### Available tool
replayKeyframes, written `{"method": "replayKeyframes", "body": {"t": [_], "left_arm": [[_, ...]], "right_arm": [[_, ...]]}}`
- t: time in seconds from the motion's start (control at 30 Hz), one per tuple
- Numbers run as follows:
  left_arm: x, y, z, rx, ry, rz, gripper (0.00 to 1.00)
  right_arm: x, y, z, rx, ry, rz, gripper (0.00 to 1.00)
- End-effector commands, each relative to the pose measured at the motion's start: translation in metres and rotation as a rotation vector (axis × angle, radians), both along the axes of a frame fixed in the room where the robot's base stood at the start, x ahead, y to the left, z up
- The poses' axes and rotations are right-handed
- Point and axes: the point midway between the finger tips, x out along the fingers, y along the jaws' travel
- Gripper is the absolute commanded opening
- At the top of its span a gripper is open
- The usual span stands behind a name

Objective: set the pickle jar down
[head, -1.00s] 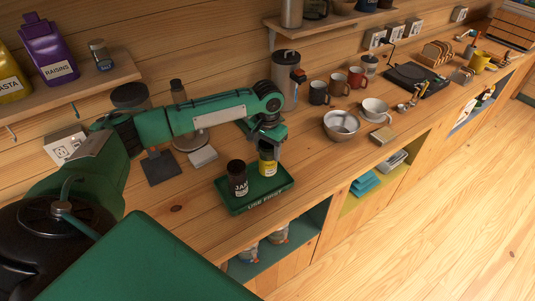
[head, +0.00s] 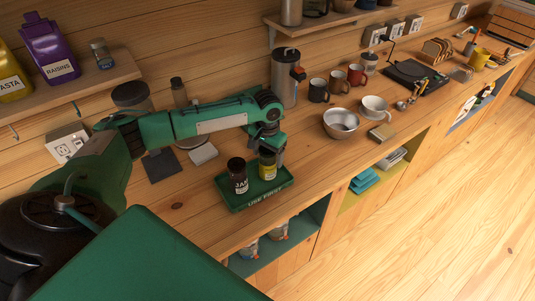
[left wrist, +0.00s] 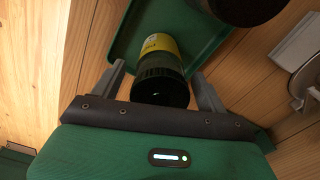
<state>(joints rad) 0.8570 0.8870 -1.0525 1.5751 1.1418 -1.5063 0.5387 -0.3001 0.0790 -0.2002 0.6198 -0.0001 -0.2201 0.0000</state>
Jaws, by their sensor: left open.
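The pickle jar (head: 267,171), with a yellow label and black lid, stands upright in the green USE FIRST tray (head: 265,200), beside the dark jam jar (head: 239,181). My left gripper (head: 273,153) is just above and behind it. In the left wrist view the pickle jar's black lid (left wrist: 160,84) lies between the two grey fingers of my open left gripper (left wrist: 162,88), with a gap on each side. The jam jar's black lid (left wrist: 243,8) shows at the top. My right gripper is not in view.
A steel bowl (head: 341,124), a small wooden block (head: 381,133) and mugs (head: 319,91) are to the right. A tall grey canister (head: 284,76) stands behind my gripper. The counter (head: 215,215) is bare in front of the tray.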

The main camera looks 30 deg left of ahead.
Motion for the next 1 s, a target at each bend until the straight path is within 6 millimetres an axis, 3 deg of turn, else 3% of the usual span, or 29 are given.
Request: {"method": "replayKeyframes", "body": {"t": [0.17,0.5,0.7,1.0], "left_arm": [[0.001,0.0,0.01,-0.002,-0.003,0.0,0.76],[0.001,0.0,0.08,-0.001,-0.005,0.0,0.76],[0.001,0.0,0.111,-0.001,-0.002,0.0,0.76],[0.0,0.0,0.123,0.0,0.0,0.0,0.76]], "right_arm": [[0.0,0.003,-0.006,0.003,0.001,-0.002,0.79],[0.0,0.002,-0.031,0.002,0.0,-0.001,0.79],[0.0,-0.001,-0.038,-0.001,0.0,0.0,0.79],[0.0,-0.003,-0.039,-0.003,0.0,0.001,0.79]]}}
